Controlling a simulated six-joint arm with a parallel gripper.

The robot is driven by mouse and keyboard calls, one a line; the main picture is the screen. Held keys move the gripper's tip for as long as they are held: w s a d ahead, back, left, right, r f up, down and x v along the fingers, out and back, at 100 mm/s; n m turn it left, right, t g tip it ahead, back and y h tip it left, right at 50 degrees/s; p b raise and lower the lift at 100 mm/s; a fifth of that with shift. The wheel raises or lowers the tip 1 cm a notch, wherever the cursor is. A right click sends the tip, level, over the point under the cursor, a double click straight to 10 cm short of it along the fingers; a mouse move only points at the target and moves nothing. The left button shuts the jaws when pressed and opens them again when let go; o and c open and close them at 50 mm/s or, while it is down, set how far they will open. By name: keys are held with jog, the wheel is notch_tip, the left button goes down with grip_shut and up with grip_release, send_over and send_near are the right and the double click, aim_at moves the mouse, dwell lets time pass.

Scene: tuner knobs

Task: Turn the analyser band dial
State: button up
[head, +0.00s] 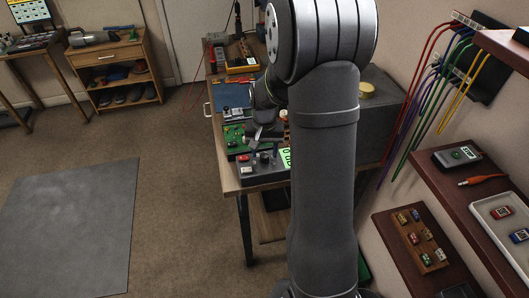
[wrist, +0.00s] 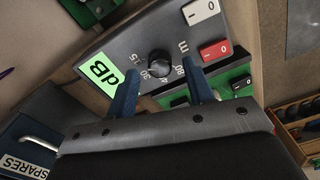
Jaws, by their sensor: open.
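A black round dial (wrist: 160,63) stands on a grey sloped panel (wrist: 142,42) in the wrist view. My gripper (wrist: 162,82) is open, with one blue finger to the left of the dial and one to the right. Both fingertips appear apart from the dial. In the head view my gripper (head: 265,148) is over the panel (head: 262,173) at the bench's near end. The arm partly hides the panel there.
A white rocker switch (wrist: 201,10) and a red rocker switch (wrist: 216,51) are on the panel close to the right finger. A green board (head: 234,137) lies behind the panel. A SPARES box (wrist: 25,145) is at the lower left of the wrist view.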

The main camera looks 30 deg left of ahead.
jog(key=shift+f, duration=0.7)
jog(key=c, duration=1)
jog(key=shift+n, duration=0.4)
jog(key=n, duration=0.3)
jog(key=shift+n, duration=0.4)
jog(key=n, duration=0.5)
jog(key=shift+r, duration=0.1)
